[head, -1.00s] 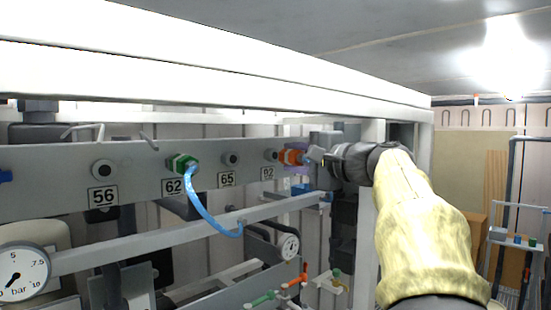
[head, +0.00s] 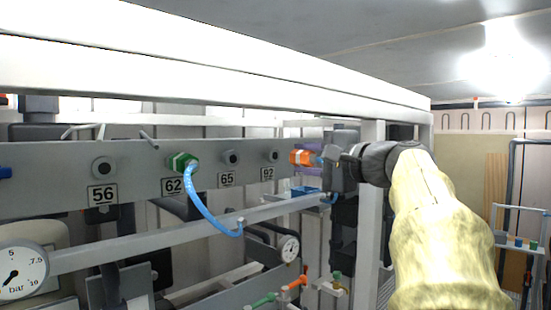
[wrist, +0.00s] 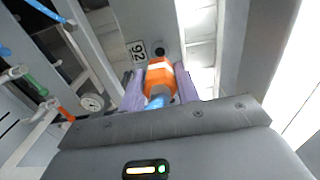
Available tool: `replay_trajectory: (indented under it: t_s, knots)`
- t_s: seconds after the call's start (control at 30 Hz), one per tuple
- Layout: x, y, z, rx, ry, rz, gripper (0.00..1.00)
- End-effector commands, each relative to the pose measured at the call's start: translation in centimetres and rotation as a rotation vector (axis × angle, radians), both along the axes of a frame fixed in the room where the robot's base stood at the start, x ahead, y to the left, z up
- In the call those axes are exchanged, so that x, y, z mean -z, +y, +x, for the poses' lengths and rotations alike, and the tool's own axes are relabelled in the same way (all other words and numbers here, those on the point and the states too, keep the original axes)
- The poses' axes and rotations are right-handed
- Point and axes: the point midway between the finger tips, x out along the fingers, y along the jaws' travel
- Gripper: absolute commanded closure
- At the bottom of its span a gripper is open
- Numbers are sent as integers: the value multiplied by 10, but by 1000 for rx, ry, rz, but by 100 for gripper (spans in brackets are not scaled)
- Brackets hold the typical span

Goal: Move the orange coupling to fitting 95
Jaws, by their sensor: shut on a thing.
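The orange coupling (head: 301,157) has a pale band and is held off the panel's right end, just right of fitting 92 (head: 273,156) in the head view. In the wrist view the coupling (wrist: 160,74) sits between the purple fingers of my gripper (wrist: 160,88), which is shut on it. A short blue hose piece (wrist: 155,102) shows behind it. The label 92 (wrist: 137,50) and a dark fitting tip (wrist: 160,51) appear beyond the coupling, apparently apart from it. I see no label 95 in these views.
The grey panel (head: 135,160) also carries bare fittings 56 (head: 103,167) and 65 (head: 232,157). A green coupling (head: 183,162) with a blue hose (head: 207,218) is on 62. A white frame beam (head: 250,85) runs above; an upright post (head: 370,220) stands near my arm.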

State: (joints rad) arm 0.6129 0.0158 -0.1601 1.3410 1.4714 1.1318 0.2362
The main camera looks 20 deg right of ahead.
Motion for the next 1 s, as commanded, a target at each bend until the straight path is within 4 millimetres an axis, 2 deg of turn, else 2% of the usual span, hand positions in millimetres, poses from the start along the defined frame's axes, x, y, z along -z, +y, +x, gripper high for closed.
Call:
replay_trajectory:
  t_s: [0.33, 0.47, 0.57, 0.8, 1.0]
  knots:
    - [0, -1, -2, 0, 0, 0, 100]
    - [7, -1, -1, 0, 0, 1, 100]
    - [22, -1, -1, 0, 0, 1, 100]
    - [73, -1, -1, 0, 0, 1, 100]
    - [99, -1, -1, 0, 0, 0, 100]
